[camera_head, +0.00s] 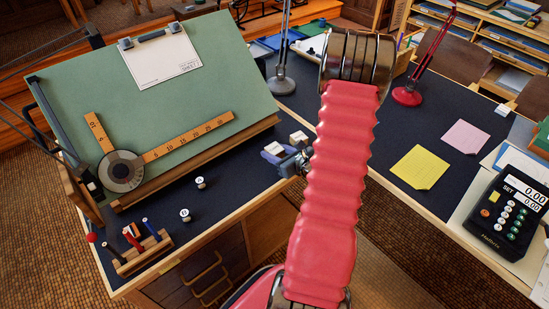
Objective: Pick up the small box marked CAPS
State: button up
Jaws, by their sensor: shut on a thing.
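My gripper (275,154) is at the near right edge of the dark desk top left of my red arm. Its blue-grey fingers are shut on a small white box (273,148). Any marking on this box is too small to read, so I cannot tell whether it says CAPS. Another small pale box (299,137) is just behind and to the right of my gripper; its label cannot be read either. I cannot tell whether the held box is clear of the desk. My arm hides part of the desk to the right.
A tilted green drafting board (215,85) with an orange-ruled drafting head stands on the left. Two small labelled round pieces (200,182) and a wooden pen rack (140,255) are nearby. Lamps (282,85) stand behind. A calculator (507,212) is at right.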

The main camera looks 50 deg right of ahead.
aim_at(274, 148)
jog(key=shift+r, duration=2.8)
